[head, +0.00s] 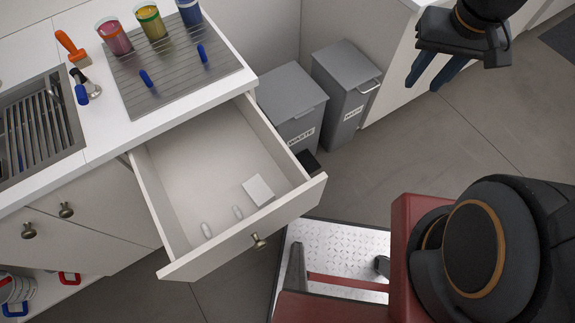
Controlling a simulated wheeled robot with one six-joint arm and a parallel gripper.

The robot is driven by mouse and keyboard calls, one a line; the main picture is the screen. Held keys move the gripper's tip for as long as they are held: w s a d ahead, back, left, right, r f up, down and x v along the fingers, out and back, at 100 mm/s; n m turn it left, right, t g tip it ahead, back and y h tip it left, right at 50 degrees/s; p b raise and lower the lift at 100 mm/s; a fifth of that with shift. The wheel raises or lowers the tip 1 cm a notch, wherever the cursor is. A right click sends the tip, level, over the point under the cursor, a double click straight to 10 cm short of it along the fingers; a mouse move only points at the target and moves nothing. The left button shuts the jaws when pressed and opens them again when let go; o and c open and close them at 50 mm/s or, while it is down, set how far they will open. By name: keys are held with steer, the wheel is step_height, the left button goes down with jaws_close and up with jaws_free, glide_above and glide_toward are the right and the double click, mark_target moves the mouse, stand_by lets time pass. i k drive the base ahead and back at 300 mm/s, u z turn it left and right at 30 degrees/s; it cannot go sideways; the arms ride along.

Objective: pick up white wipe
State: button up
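A white wipe (258,190), a small flat white square, lies in the open drawer (205,165), near its front right corner. Two small pale rounded items (238,212) lie to its left on the drawer floor. My gripper (424,86) is at the top right, well away from the drawer, past the bins. Its two blue fingers point down and left with a gap between them, and nothing shows in it.
Jars of red, yellow and blue (151,25) stand on the counter above the drawer, with blue-handled tools and an orange-handled brush (73,48). Two grey lidded bins (345,90) stand right of the drawer. The floor (470,120) between bins and my arm is clear.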

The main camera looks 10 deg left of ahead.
mark_target(256, 189)
steer(key=z, duration=0.55)
steer(key=k, duration=0.95)
steer(key=u, duration=1.5)
steer(key=i, duration=0.5)
steer(key=z, duration=0.05)
